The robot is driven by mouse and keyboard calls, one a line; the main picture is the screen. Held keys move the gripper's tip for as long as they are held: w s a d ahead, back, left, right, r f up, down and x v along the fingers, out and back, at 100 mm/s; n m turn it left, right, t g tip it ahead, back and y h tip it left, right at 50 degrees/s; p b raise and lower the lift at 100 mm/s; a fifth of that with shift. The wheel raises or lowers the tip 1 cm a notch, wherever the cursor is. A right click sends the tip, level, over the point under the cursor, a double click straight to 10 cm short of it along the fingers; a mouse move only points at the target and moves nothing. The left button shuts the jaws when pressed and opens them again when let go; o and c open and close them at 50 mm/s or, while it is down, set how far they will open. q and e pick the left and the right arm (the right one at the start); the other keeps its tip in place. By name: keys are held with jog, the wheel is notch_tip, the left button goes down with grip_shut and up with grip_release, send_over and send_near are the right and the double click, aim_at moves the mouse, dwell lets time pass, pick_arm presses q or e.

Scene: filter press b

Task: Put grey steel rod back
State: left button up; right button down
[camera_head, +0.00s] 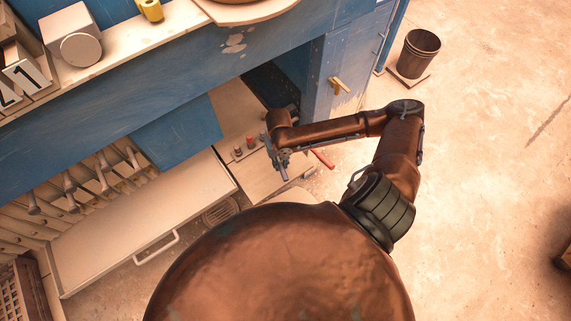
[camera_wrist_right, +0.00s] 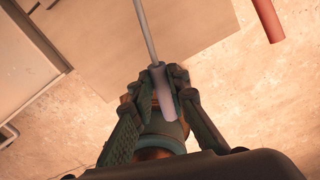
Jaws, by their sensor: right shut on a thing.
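My right gripper (camera_head: 277,152) is shut on the grey steel rod (camera_head: 284,174), above the pale wooden surface by the open cabinet. In the right wrist view the fingers (camera_wrist_right: 163,92) close around the thicker, pale grey end of the rod (camera_wrist_right: 147,32), and its thin shaft runs away toward the top. Whether the rod touches anything at its far end cannot be told. A red rod (camera_head: 323,159) sticks out to the right of the gripper, and it also shows in the wrist view (camera_wrist_right: 266,18), apart from the grey one. My left gripper is not in view.
Small red and dark pieces (camera_head: 250,142) stand on the pale surface left of the gripper. A blue cabinet door (camera_head: 340,65) with a brass handle is beyond. An open pale drawer (camera_head: 140,215) lies left.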

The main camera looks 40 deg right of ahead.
jog(key=f+n+b, duration=0.1)
jog(key=f+b, duration=0.1)
jog(key=d+f+n+b, duration=0.1)
jog(key=f+b, duration=0.1)
jog(key=s+f+n+b, duration=0.1)
jog(key=f, duration=0.1)
jog(key=shift+s+d+f+b, duration=0.1)
jog(key=shift+d+f+b, duration=0.1)
jog(key=shift+f+b, duration=0.9)
jog(key=shift+b, duration=0.1)
jog(key=shift+f, duration=0.3)
jog(key=c, duration=1.8)
grip_release()
jog(key=shift+o, duration=0.2)
